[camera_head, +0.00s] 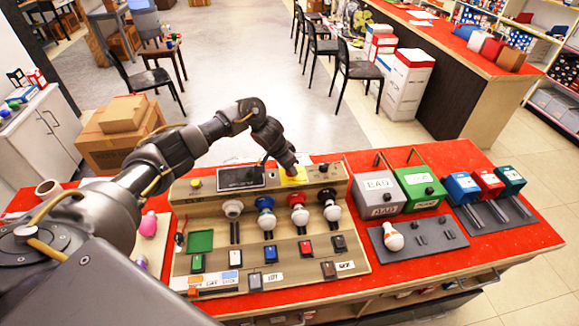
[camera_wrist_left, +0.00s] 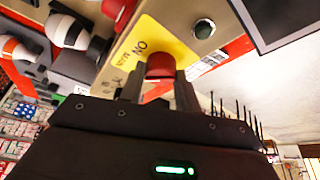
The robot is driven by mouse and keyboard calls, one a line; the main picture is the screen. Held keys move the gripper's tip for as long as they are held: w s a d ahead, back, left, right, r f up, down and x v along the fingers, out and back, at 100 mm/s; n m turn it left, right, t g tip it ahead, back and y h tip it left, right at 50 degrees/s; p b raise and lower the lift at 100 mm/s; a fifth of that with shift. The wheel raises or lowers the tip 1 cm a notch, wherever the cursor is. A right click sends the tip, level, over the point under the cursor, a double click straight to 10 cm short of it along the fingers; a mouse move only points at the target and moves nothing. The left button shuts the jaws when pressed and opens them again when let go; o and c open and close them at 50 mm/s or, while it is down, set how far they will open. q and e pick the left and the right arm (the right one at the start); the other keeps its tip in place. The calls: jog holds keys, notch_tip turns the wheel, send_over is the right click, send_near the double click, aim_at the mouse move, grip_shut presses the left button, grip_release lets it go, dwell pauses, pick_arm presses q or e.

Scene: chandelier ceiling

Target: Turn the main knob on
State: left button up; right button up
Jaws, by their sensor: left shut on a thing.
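The main knob (camera_wrist_left: 160,66) is red and sits on a yellow plate (camera_wrist_left: 172,38) with the letters "ON" and a partly readable word beside it. My left gripper (camera_wrist_left: 158,90) has one finger on each side of the knob and is shut on it. In the head view the yellow plate (camera_head: 299,180) is on the upper panel of the wooden test board (camera_head: 215,270). My left gripper (camera_head: 289,168) reaches down onto it and hides the knob there. My right gripper is not in view.
The board holds several bulbs in sockets (camera_head: 265,204) and switches below the plate. A dark display (camera_head: 241,177) is left of the plate. Grey and green boxes (camera_head: 378,192) stand to the right, with a loose bulb (camera_head: 393,236) on a grey tray.

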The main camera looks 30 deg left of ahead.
pick_arm(q)
jog(key=m, duration=0.2)
jog(key=m+g+h+b, duration=0.1)
jog(key=shift+w+a+f+m, duration=0.1)
jog(key=shift+w+f+m, duration=0.05)
jog(key=shift+m, duration=0.25)
jog(key=m+g+h+b, duration=0.1)
jog(key=m+b, duration=0.2)
jog(key=shift+w, duration=0.1)
jog(key=shift+m+g+b, duration=0.5)
jog(key=shift+m+b, duration=0.1)
jog(key=shift+m, duration=0.9)
jog(key=o, duration=1)
jog(key=shift+c, duration=0.2)
jog(key=shift+a+r, duration=0.1)
jog(key=shift+r, duration=0.1)
